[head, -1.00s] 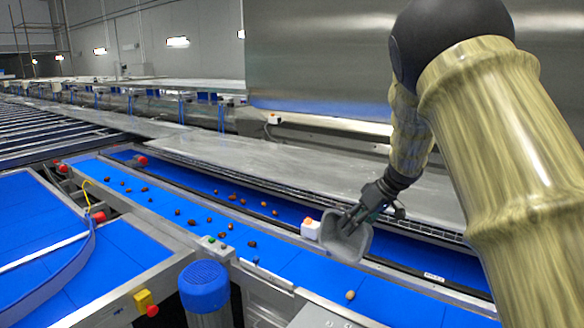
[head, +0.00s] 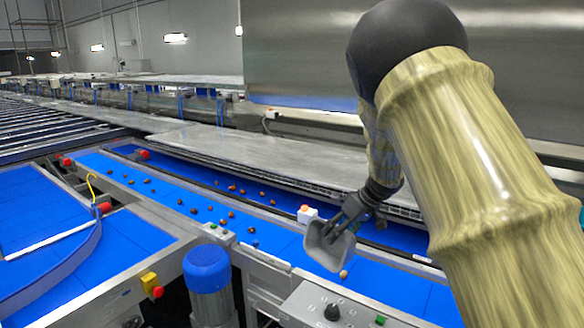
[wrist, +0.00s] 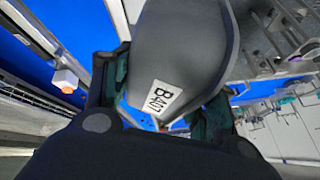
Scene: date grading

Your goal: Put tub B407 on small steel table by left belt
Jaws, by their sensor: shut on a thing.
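The grey tub B407 (head: 329,247) hangs tilted in my gripper (head: 352,222) above the blue belt in the head view. In the wrist view the tub (wrist: 190,50) fills the upper middle, with its white label reading B407 (wrist: 157,98) facing the camera. My gripper (wrist: 160,85) is shut on the tub, with a finger on each side of it. The inside of the tub is mostly hidden. I cannot make out the small steel table for certain in either view.
A blue belt (head: 270,236) with several scattered dates runs below the tub. A white box with an orange top (head: 306,213) stands beside the tub. A blue motor (head: 207,270) and a control panel with a black knob (head: 332,311) are in front. A curved guide (head: 75,250) is at left.

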